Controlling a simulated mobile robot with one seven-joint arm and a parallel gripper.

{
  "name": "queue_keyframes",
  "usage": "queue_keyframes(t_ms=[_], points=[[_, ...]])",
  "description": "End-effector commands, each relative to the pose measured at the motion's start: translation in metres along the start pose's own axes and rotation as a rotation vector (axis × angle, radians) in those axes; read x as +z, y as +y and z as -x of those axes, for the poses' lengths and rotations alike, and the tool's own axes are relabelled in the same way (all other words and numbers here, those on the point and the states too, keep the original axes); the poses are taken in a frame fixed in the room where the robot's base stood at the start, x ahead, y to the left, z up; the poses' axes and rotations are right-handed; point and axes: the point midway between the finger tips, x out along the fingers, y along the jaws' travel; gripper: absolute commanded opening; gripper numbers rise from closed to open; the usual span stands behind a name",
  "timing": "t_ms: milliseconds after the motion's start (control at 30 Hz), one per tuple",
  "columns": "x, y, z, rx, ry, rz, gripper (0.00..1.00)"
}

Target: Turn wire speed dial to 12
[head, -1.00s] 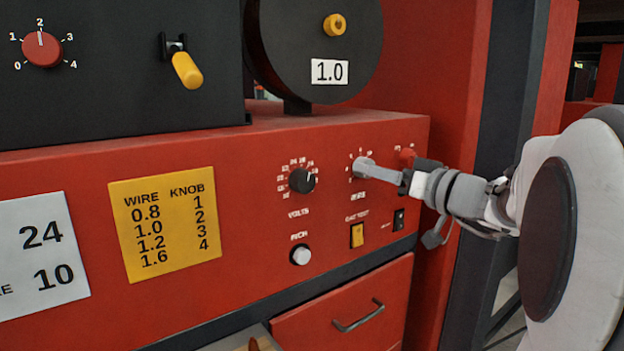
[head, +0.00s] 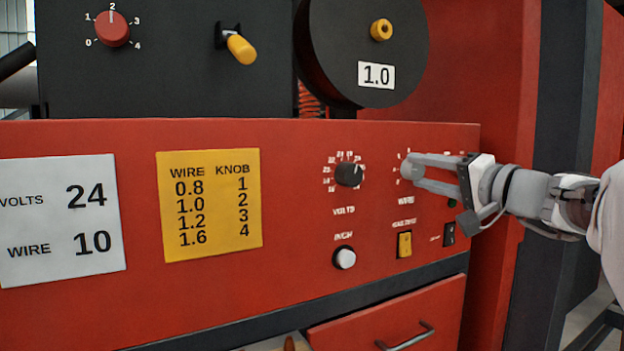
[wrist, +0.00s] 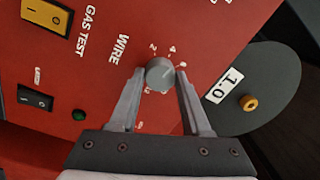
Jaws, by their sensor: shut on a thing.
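The wire speed dial (wrist: 160,74) is a grey round knob on the red panel, labelled WIRE, with small white numbers around it. In the wrist view my gripper (wrist: 160,78) has one finger on each side of the knob, shut on it. In the head view my gripper (head: 410,171) reaches in from the right to the dial and its fingers hide much of the knob. The knob's pointer setting is too small to read surely. A white card (head: 62,221) on the panel reads VOLTS 24 and WIRE 10.
The black volts knob (head: 349,174) is left of the wire dial. Below are a white inch button (head: 344,257), a yellow gas test switch (head: 404,244) and a black switch (head: 449,234). A yellow wire/knob chart (head: 209,205) is further left. A black spool (head: 362,45) labelled 1.0 stands above.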

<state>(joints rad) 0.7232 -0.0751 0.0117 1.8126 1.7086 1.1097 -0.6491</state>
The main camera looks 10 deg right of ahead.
Motion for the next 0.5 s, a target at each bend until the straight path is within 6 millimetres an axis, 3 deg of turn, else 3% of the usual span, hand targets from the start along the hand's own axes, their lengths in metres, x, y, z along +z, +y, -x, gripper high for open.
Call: queue_keyframes(t_ms=[500], points=[[0.0019, -0.0003, -0.0008, -0.004, 0.024, -0.492, 0.0]])
